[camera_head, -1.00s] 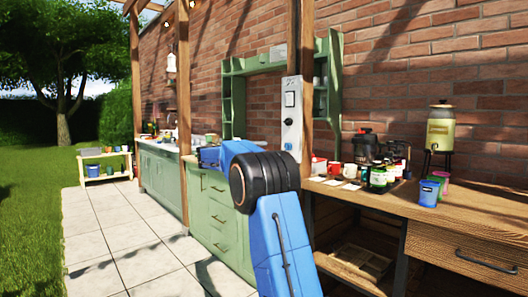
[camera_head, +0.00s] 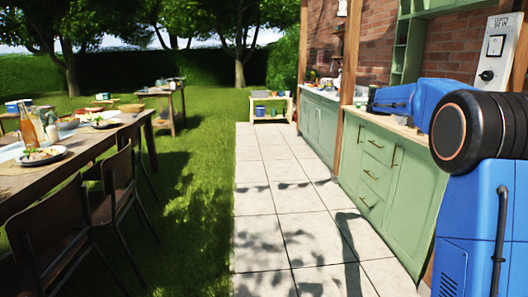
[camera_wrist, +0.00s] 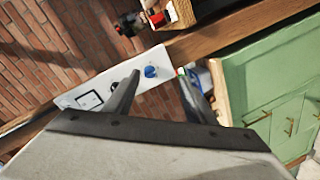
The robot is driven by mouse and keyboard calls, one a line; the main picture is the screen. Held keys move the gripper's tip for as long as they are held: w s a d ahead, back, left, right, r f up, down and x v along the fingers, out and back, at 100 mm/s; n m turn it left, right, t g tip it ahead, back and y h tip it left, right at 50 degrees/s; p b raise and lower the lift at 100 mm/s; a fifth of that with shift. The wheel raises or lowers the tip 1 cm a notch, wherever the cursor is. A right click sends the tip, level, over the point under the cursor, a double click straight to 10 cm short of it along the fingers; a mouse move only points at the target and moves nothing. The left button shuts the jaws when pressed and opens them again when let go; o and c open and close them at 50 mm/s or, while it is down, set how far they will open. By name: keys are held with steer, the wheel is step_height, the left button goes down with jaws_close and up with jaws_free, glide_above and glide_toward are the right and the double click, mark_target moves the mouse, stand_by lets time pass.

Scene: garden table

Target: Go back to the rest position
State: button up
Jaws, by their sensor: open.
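My gripper (camera_wrist: 158,76) shows in the wrist view with its two fingers apart and nothing between them. In the head view my blue arm fills the right side, in front of the green cabinets (camera_head: 375,180). The gripper itself cannot be made out in the head view. The same panel shows at the upper right of the head view (camera_head: 495,48).
A dining table (camera_head: 75,142) with plates and chairs (camera_head: 120,185) stands on the grass at left. A low shelf (camera_head: 270,110) is at the far end. The paved path (camera_head: 280,205) between is clear. A wooden post (camera_wrist: 235,35) crosses the wrist view.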

steer(key=s+a+f+n+t+y, duration=0.1)
steer(key=s+a+f+y, duration=0.4)
steer(key=s+a+f, duration=0.5)
steer(key=s+a+f+n+t+y, duration=0.1)
steer(key=s+a+f+y, duration=0.4)
steer(key=s, duration=1.7)
steer(key=s+a+f+n+t+y, duration=0.1)
steer(key=s+a+f+n+y, duration=0.2)
steer(key=s+a+f, duration=1.2)
steer(key=s+a+y, duration=0.1)
steer(key=a+y, duration=0.2)
steer(key=a, duration=0.3)
steer(key=shift+s+a+f, duration=0.2)
steer(key=shift+s+a, duration=0.05)
steer(key=shift+s, duration=0.05)
steer(key=shift+c, duration=0.6)
